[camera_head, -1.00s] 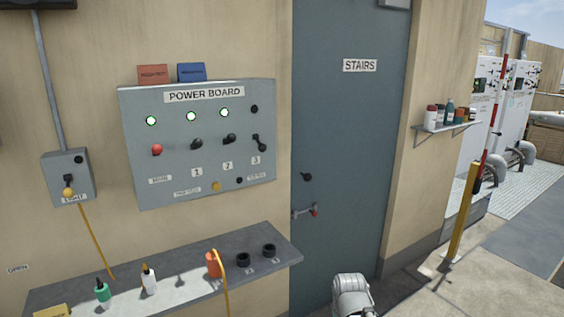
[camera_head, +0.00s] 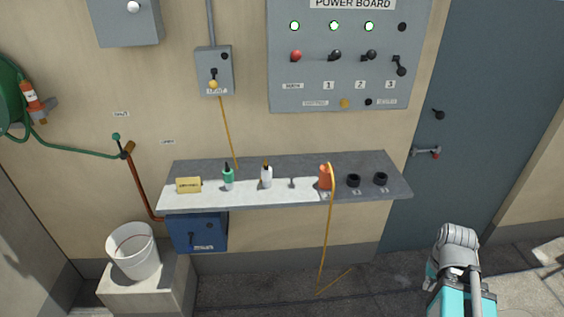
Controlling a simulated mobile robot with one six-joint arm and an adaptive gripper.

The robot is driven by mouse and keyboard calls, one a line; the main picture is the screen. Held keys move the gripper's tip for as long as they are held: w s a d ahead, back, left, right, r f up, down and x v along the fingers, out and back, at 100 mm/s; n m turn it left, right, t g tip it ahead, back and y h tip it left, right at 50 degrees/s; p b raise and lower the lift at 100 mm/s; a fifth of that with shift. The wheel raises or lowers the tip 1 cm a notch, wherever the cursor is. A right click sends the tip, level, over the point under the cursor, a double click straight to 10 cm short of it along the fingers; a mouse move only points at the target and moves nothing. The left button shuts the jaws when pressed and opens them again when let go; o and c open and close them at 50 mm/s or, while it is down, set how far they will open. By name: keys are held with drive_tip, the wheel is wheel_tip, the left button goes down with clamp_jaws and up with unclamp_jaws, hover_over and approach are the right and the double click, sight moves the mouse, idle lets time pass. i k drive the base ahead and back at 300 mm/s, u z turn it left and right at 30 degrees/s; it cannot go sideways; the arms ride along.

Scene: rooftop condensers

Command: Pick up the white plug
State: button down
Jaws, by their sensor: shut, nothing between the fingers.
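The white plug (camera_head: 266,178) stands upright on the grey wall shelf (camera_head: 300,198), with a dark and orange tip on top. It is between a green plug (camera_head: 228,181) on its left and a small grey peg (camera_head: 292,183) on its right. Part of my arm shows at the lower right, apart from the shelf. My gripper is not visible.
An orange plug (camera_head: 325,178) with a yellow cable stands farther right, beside two black sockets (camera_head: 353,181). A yellow block (camera_head: 188,185) is at the shelf's left. Below are a blue box (camera_head: 198,233) and a white bucket (camera_head: 132,252).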

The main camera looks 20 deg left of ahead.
sight(266, 174)
drive_tip(key=u, duration=1.25)
